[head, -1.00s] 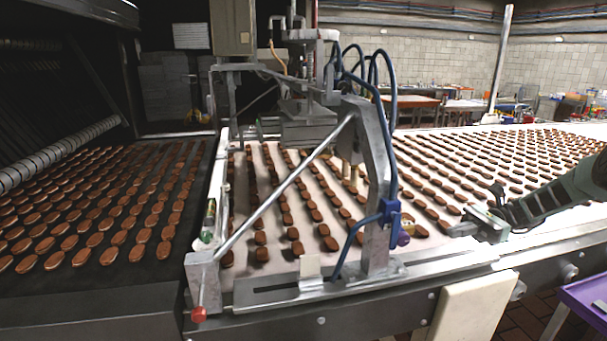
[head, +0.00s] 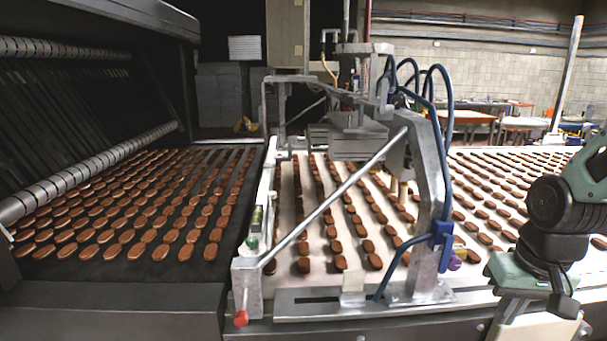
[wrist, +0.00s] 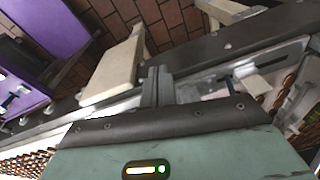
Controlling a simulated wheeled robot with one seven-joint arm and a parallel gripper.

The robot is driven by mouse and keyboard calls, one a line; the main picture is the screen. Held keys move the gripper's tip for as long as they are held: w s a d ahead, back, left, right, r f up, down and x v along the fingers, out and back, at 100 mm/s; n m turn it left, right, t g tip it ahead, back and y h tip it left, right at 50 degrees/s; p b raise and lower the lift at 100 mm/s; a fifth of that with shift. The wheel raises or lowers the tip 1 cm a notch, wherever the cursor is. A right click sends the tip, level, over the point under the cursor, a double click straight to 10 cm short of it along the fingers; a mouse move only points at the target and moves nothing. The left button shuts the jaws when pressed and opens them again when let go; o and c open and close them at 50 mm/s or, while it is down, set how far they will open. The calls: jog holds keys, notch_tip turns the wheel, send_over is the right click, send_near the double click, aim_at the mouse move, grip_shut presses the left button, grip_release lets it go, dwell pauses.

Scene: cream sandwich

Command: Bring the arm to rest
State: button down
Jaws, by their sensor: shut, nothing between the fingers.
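My gripper (wrist: 155,86) shows in the wrist view, its two grey fingers together with nothing between them. Behind the fingers are the conveyor's metal edge rail (wrist: 205,78) and a brick-coloured floor; I cannot tell the exact gap to the rail. In the head view my arm (head: 555,215) stands at the right edge, over the near right side of the conveyor. My fingertips cannot be made out there.
Rows of brown biscuits lie on the white belt (head: 318,252) and the dark belt (head: 120,262). A metal frame (head: 432,190) with blue hoses stands over the belt, left of my arm. A purple surface (wrist: 55,35) and a cream panel (wrist: 112,70) show in the wrist view.

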jog(key=s+a+r+n+g, duration=0.1)
jog(key=s+a+r+n, duration=0.1)
jog(key=s+a+n, duration=0.7)
jog(key=s+a, duration=0.6)
jog(key=a, duration=0.4)
jog(key=shift+r+g, duration=0.3)
jog(key=shift+r, duration=0.1)
jog(key=shift+w, duration=0.1)
